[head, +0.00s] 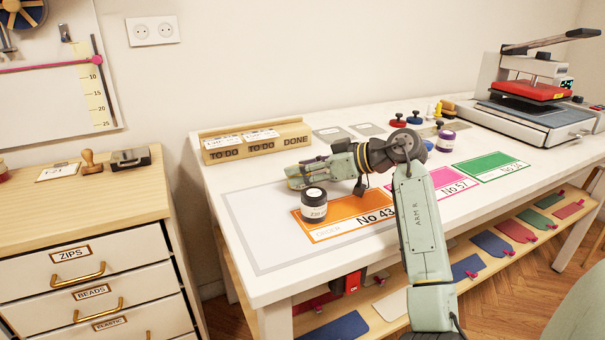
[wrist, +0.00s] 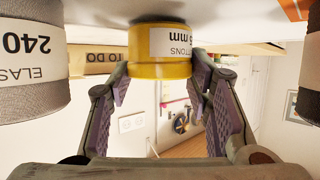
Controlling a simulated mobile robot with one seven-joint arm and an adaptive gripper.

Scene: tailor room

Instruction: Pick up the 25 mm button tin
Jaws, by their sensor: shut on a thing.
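A yellow tin (wrist: 158,68) with a white label shows in the wrist view, which is upside down. The label reads partly "...TONS" and "5 mm"; its first part is hidden round the side. My gripper (wrist: 160,82) is shut on this tin, one finger on each side. The tin's base is at or close to the white table top; I cannot tell whether it touches. In the head view my gripper (head: 300,178) points left, low over the table, and I cannot make out the tin there.
A dark jar (head: 313,205) with a white label stands close by my gripper on the orange card (head: 345,222). In the wrist view, a grey "ELAS... 240" container (wrist: 35,60) and another labelled one (wrist: 310,80) flank the tin. A wooden "TO DO" rack (head: 255,142) stands behind.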

